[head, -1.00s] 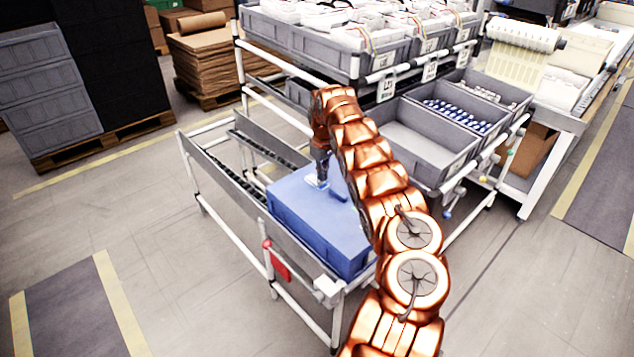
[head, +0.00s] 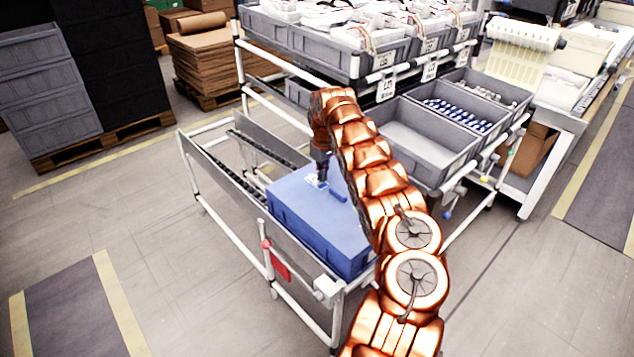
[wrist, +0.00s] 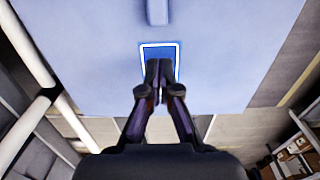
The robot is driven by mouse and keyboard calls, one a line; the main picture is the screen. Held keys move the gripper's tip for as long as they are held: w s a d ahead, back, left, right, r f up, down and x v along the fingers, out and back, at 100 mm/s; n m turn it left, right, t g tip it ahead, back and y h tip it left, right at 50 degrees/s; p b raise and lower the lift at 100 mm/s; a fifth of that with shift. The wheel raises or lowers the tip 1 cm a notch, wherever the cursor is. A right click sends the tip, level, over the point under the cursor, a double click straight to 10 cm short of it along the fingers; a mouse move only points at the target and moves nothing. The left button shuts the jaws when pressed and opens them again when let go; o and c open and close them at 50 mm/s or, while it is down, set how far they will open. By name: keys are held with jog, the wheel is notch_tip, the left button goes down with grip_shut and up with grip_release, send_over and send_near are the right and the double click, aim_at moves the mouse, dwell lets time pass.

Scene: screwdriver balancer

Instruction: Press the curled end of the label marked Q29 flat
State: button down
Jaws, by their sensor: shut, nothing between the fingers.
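A blue box (head: 322,232) lies on the roller rack, its flat top under my gripper (head: 321,183). In the wrist view, a darker blue label with a white border (wrist: 146,57) lies on that top (wrist: 95,50). My gripper (wrist: 158,66) is shut and empty, with its fingertips over the label's middle. They look at or very near the surface; I cannot tell if they touch. The fingers hide the label's middle and lower part. No marking is readable, and I cannot make out a curled end.
A raised blue bar (wrist: 157,12) stands on the box top beyond the label; it also shows in the head view (head: 337,195). White rack tubes (wrist: 25,120) run along the left. An empty grey bin (head: 415,135) is close to the right of my arm.

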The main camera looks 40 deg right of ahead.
jog(key=shift+f, duration=0.3)
dwell(0.5)
jog(key=shift+r, duration=0.2)
dwell(0.3)
jog(key=shift+r, duration=0.4)
jog(key=s+r+b, duration=0.2)
jog(key=s+r, duration=0.1)
jog(key=r, duration=0.4)
jog(key=shift+s, duration=0.25)
dwell(0.4)
jog(key=shift+a+r, duration=0.15)
